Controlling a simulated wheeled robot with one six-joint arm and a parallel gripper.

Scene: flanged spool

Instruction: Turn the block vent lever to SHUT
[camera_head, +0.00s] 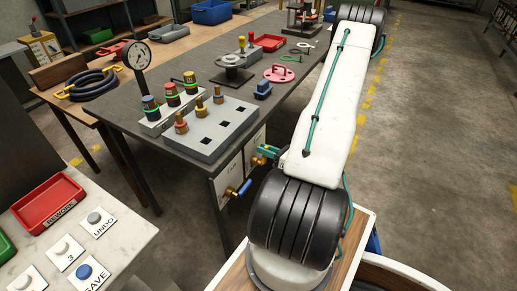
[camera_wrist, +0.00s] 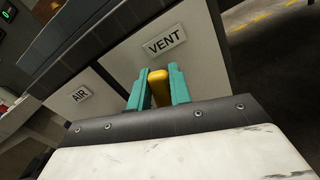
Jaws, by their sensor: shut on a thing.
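The yellow block vent lever (camera_wrist: 160,92) stands under the VENT label (camera_wrist: 164,42) in the wrist view. My gripper (camera_wrist: 158,84) has one teal finger on each side of it and is shut on it. In the head view my gripper (camera_head: 268,151) is at the end panel of the dark bench, partly hidden by my arm, with a brass valve (camera_head: 258,161) beside it. The lever's pivot and any OPEN or SHUT marks are hidden or too small to read, so I cannot tell its position.
A blue-handled lever (camera_head: 245,187) on a brass valve sits just left of and below my gripper on the panel. The AIR label (camera_wrist: 80,94) is left of VENT. The dark bench (camera_head: 190,85) above holds a grey block (camera_head: 213,143), pegs and a gauge.

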